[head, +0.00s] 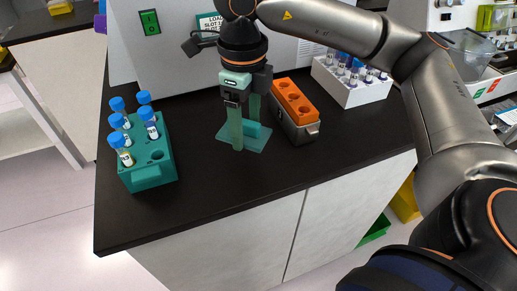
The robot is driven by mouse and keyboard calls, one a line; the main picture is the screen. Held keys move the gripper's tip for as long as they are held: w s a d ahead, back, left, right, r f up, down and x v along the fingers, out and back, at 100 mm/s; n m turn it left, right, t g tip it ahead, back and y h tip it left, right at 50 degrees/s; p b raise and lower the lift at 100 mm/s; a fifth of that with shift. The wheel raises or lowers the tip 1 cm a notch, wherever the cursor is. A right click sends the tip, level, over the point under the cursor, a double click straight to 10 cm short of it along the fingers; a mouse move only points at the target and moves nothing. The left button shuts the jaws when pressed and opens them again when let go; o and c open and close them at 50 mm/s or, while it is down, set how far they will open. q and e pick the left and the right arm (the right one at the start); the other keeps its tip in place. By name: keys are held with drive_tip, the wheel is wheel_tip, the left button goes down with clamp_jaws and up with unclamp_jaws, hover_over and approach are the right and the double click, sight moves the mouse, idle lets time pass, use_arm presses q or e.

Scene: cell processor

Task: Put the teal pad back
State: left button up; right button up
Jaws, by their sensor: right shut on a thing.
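The teal pad (226,135) is a flat, thin plate with a raised block on top, in the middle of the black counter (225,190). My right gripper (245,134) points straight down over it, with its greenish fingers around the raised block. The fingers are shut on the pad and hide part of it. I cannot tell whether the pad rests on the counter or is just above it. My left gripper is not in view.
A teal rack (152,177) with several blue-capped tubes stands to the left. A grey box with an orange holed insert (293,98) is close on the pad's right. A white tube rack (352,96) stands behind it. The counter's front is clear.

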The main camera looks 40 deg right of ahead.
sight(258, 140)
drive_tip(key=shift+s+d+f, duration=0.25)
drive_tip(key=shift+s+f, duration=0.15)
drive_tip(key=shift+f, duration=0.15)
drive_tip(key=shift+s+d+f, duration=0.25)
drive_tip(key=shift+s+f, duration=0.1)
drive_tip(key=shift+f, duration=0.2)
drive_tip(key=f, duration=0.3)
drive_tip(key=shift+s+d+f, duration=0.15)
drive_tip(key=shift+s, duration=0.1)
drive_tip(key=shift+f, duration=0.2)
drive_tip(key=shift+f, duration=0.2)
drive_tip(key=o, duration=1.2)
drive_tip(key=shift+r, duration=0.1)
drive_tip(key=shift+o, duration=0.2)
